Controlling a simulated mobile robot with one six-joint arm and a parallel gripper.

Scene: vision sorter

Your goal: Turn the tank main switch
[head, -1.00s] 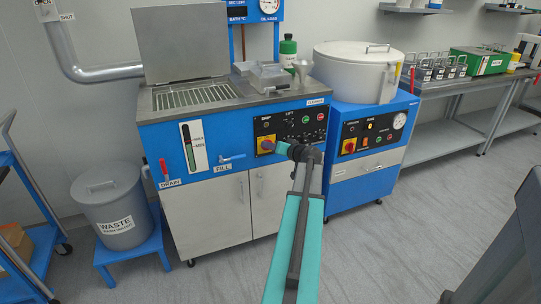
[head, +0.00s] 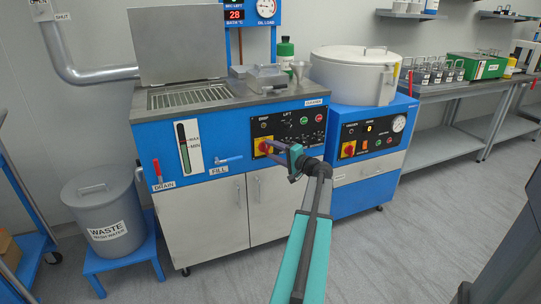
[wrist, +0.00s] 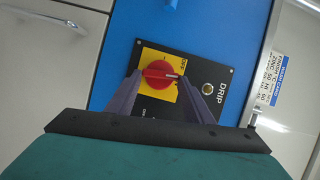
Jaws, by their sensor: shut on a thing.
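The tank main switch (wrist: 155,74) is a red rotary knob on a yellow plate, low on the left of the tank's black control panel. In the wrist view its bar lies nearly crosswise, with a pale mark toward the right. In the head view the switch (head: 263,148) is partly hidden by my gripper. My gripper (head: 272,147) reaches it from the right, with purple fingers. In the wrist view my gripper (wrist: 159,82) has one finger on each side of the knob and is shut on it.
The blue tank unit (head: 190,140) has a red drain lever (head: 157,168) and a blue fill lever (head: 228,160) left of the panel. A second blue unit (head: 375,130) with a white drum stands to the right. A waste bin (head: 103,210) stands left. Floor in front is clear.

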